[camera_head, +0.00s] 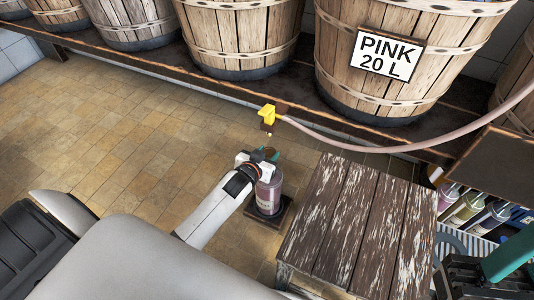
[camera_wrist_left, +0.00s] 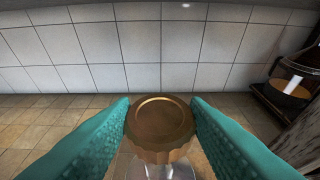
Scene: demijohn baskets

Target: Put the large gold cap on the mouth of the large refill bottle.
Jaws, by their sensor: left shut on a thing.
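The large gold cap (camera_wrist_left: 160,125) is between the two teal fingers of my left gripper (camera_wrist_left: 161,118) in the left wrist view, its round top facing the camera. In the head view this gripper (camera_head: 265,155) is at the top of the large refill bottle (camera_head: 269,192), which holds pinkish liquid and stands upright on a small dark base. Clear glass of the bottle (camera_wrist_left: 160,171) shows right below the cap. The cap is over the mouth; I cannot tell whether it is seated. My right gripper (camera_head: 508,262) is partly visible at the right edge, its fingertips unclear.
A worn wooden table (camera_head: 350,222) stands right of the bottle. A yellow tap (camera_head: 268,114) on a pink hose (camera_head: 345,146) hangs just above and behind my left gripper. Wooden baskets (camera_head: 240,38) line a shelf at the back. Several bottles (camera_head: 467,207) stand at the right. The tiled floor (camera_head: 110,140) at left is clear.

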